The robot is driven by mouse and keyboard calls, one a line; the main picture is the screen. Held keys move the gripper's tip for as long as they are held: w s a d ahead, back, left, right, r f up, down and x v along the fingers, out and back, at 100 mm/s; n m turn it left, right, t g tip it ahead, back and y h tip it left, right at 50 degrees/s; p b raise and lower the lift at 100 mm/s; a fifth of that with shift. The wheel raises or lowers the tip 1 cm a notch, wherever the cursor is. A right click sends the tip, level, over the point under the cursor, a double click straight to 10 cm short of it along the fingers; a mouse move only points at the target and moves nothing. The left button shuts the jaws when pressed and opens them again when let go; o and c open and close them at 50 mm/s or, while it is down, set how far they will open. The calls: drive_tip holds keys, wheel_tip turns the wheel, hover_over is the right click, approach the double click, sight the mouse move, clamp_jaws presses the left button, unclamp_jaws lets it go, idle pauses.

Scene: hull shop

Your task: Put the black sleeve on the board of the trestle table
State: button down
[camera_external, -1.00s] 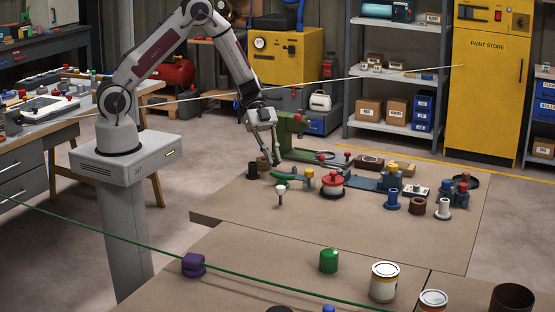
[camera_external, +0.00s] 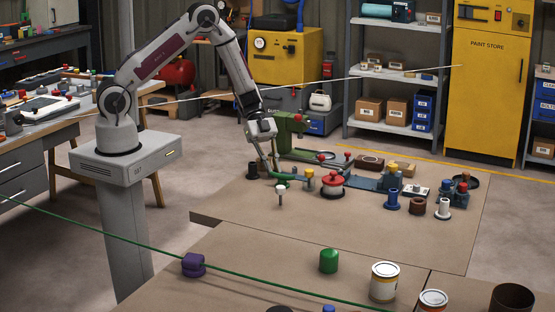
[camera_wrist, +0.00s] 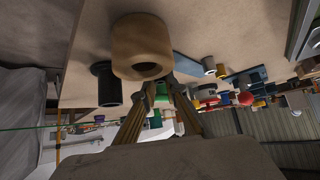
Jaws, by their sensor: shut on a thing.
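The black sleeve (camera_external: 252,171) stands upright on the board of the trestle table (camera_external: 235,205), at its far left. In the wrist view the black sleeve (camera_wrist: 107,85) is left of a larger, nearer brown sleeve (camera_wrist: 142,42). The brown sleeve (camera_external: 263,164) is partly behind my fingers in the external view. My gripper (camera_external: 273,170) is low over the board, just right of these sleeves. In the wrist view its fingers (camera_wrist: 161,82) converge beside the brown sleeve's lower edge. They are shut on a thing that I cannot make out. The black sleeve is apart from the fingers.
A green curved piece (camera_external: 284,178) lies close by my fingertips. A green frame (camera_external: 290,130) stands behind, and a red-topped round piece (camera_external: 332,185) stands to the right. Several small parts crowd the right side. The board's front left is mostly clear.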

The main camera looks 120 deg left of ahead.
drive_tip(key=c, duration=2.1)
unclamp_jaws()
drive_tip(key=shift+f, duration=0.15)
drive_tip(key=shift+r, duration=0.25)
drive_tip(key=shift+s+a+r, duration=0.25)
drive_tip(key=shift+r, duration=0.05)
drive_tip(key=v, duration=1.1)
drive_tip(key=shift+r, duration=0.1)
